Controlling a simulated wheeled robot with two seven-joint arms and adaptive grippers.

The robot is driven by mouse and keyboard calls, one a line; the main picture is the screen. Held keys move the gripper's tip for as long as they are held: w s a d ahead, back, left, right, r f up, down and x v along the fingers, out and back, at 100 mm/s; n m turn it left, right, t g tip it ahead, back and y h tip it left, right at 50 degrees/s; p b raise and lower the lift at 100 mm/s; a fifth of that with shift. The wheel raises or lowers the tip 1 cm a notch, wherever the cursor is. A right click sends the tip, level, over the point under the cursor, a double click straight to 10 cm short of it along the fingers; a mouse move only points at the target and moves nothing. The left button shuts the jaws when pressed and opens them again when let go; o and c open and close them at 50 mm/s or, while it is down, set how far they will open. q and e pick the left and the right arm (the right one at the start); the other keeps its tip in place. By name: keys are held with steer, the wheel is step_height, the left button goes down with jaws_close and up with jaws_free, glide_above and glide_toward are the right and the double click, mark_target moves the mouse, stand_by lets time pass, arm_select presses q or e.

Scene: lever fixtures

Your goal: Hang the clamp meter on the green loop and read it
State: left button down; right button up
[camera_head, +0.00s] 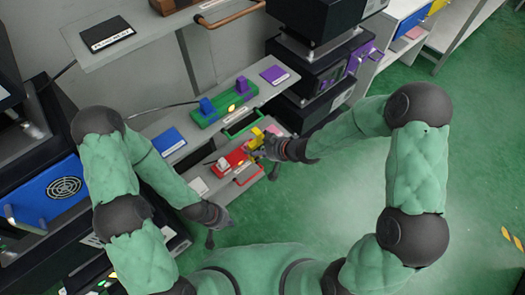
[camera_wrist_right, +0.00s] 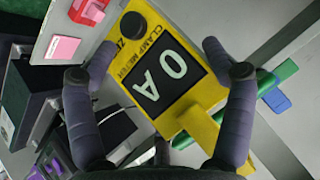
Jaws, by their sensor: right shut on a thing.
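The yellow clamp meter (camera_head: 257,138) is at the tip of my right gripper (camera_head: 273,147), just right of and below the green loop (camera_head: 241,123) on the shelf unit. I cannot tell whether it touches the loop. In the right wrist view the meter (camera_wrist_right: 160,78) faces the camera, tilted, and its dark display reads "0 A". The right gripper's fingers (camera_wrist_right: 160,74) are on either side of it, shut on it. My left gripper (camera_head: 210,232) hangs low at the shelf's lower left; its jaws are too small to read.
A red fixture (camera_head: 231,162) and a red loop (camera_head: 247,174) sit close to the meter. A blue panel (camera_head: 169,141) lies left. Green floor (camera_head: 345,190) is clear at the right.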

steer(key=shift+w+a+f+b, duration=0.25)
steer(key=shift+w+a, duration=0.2)
steer(key=shift+w, duration=0.2)
steer(key=shift+w+a+f+b, duration=0.2)
steer(key=shift+w+a, duration=0.3)
steer(key=shift+w, duration=0.15)
steer(key=shift+w+a+f+b, duration=0.25)
steer(key=shift+w+a, duration=0.2)
steer(key=shift+w, duration=0.2)
steer(key=o, duration=1.3)
steer(key=shift+s, duration=0.1)
